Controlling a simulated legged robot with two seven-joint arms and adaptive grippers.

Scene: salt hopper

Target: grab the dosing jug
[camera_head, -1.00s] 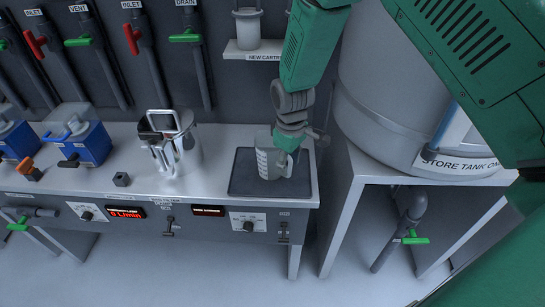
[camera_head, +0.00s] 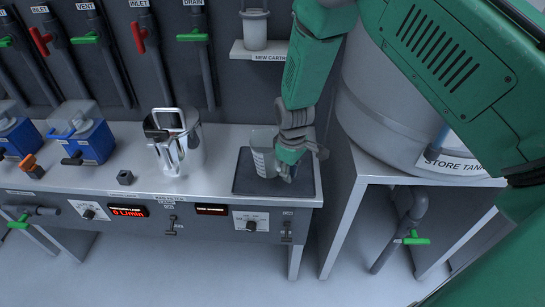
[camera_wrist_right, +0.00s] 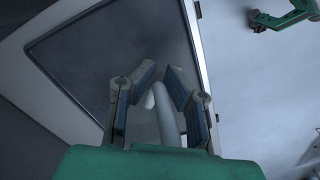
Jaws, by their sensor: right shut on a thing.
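The dosing jug (camera_head: 262,160) is a clear grey measuring jug standing on the dark tray (camera_head: 241,184) at the right end of the bench. My right gripper (camera_head: 288,172) comes down from above on the jug's right side and partly covers it. In the right wrist view the gripper (camera_wrist_right: 160,95) has its two padded fingers closed in around the jug's pale curved handle (camera_wrist_right: 166,115). The jug's body is mostly hidden in that view. My left gripper is not in view.
A steel vessel with a handle (camera_head: 178,143) stands on the bench left of the tray. Blue pump units (camera_head: 93,142) are farther left. The store tank (camera_head: 385,125) stands close on the right. A shelf with a white cartridge (camera_head: 255,30) is above.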

